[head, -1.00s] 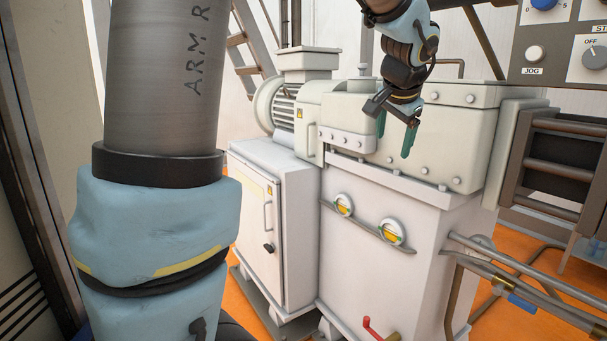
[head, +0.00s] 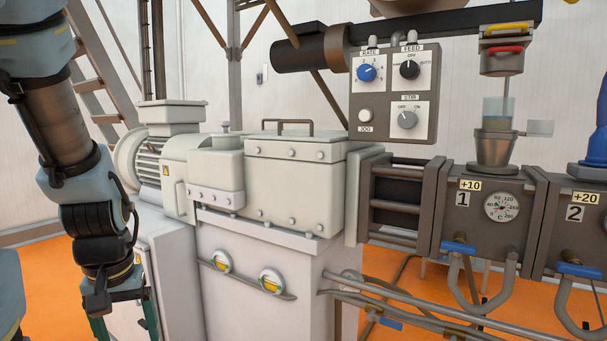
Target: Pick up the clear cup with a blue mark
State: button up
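My gripper (head: 123,326) hangs at the lower left, pointing down, with its two teal fingers apart and nothing seen between them. Its fingertips are at or past the bottom edge of the picture. A small clear piece (head: 540,128) sticks out just right of the funnel. I cannot tell whether either is the clear cup with a blue mark. My gripper is far to the left of both.
The pale gearbox housing (head: 290,190) and motor (head: 146,160) stand between my gripper and the funnel. A control panel (head: 395,95) rises behind. Block 2 (head: 580,225) and a blue upright part (head: 603,120) are at the far right. Pipes (head: 420,312) run low in front.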

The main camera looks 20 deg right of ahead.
aim_at(498, 113)
jog(key=i+j+z, duration=0.15)
jog(key=z, duration=0.25)
jog(key=i+j+z, duration=0.1)
jog(key=j+z, duration=0.25)
